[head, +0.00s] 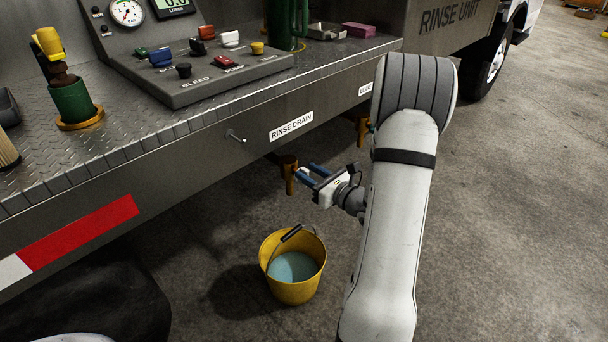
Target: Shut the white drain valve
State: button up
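No part is clearly readable as the white drain valve. A "RINSE DRAIN" label (291,126) is on the truck's side skirt, with a small pale-tipped lever (236,136) sticking out to its left. A brass outlet (289,174) hangs below the skirt under that label. A white knob (230,38) sits on the control panel above. My gripper (306,174) has its blue-lined fingers apart and nothing visible between them. It is beside the brass outlet, just right of it; I cannot tell whether they touch.
A yellow bucket (292,287) with pale blue liquid stands on the floor below the outlet. Another brass outlet (362,130) hangs further right, partly behind my arm. The control panel (190,90) carries several coloured knobs. The concrete floor at right is mostly clear.

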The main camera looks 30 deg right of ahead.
jog(key=shift+x, duration=0.85)
jog(key=shift+c, duration=0.4)
grip_shut()
jog(key=shift+a, duration=0.2)
jog(key=shift+s+d, duration=0.1)
